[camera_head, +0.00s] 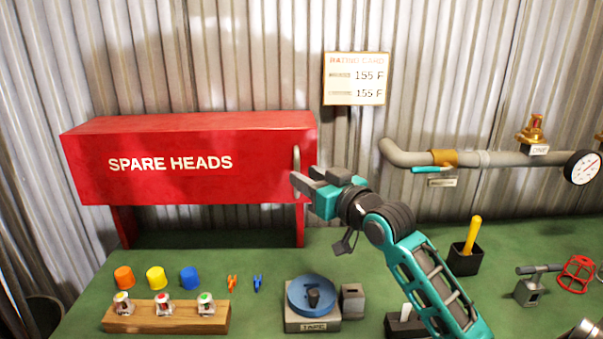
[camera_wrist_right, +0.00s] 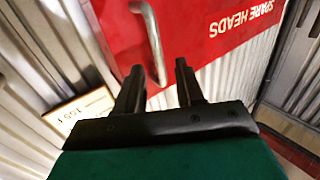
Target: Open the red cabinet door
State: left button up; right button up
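The red cabinet (camera_head: 190,185) reads SPARE HEADS and stands on red legs at the left. Its front door looks shut. A pale metal bar handle (camera_head: 296,160) is at the door's right end. My right gripper (camera_head: 303,180) is at the handle's lower part. In the right wrist view my right gripper (camera_wrist_right: 160,70) has its two dark fingers apart, and the lower end of the handle (camera_wrist_right: 153,40) shows between the tips. I cannot tell whether the fingers touch the handle. The red door (camera_wrist_right: 195,40) fills the view ahead. My left gripper is not in view.
A green bench (camera_head: 260,260) holds a wooden block with sprinkler heads (camera_head: 165,318), coloured caps (camera_head: 156,278) and a tape reel (camera_head: 312,300). A grey pipe (camera_head: 500,158) with a gauge (camera_head: 582,168) runs along the corrugated wall at right. A rating card (camera_head: 355,78) hangs above.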

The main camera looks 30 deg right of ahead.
jog(key=shift+w, duration=1.35)
grip_shut()
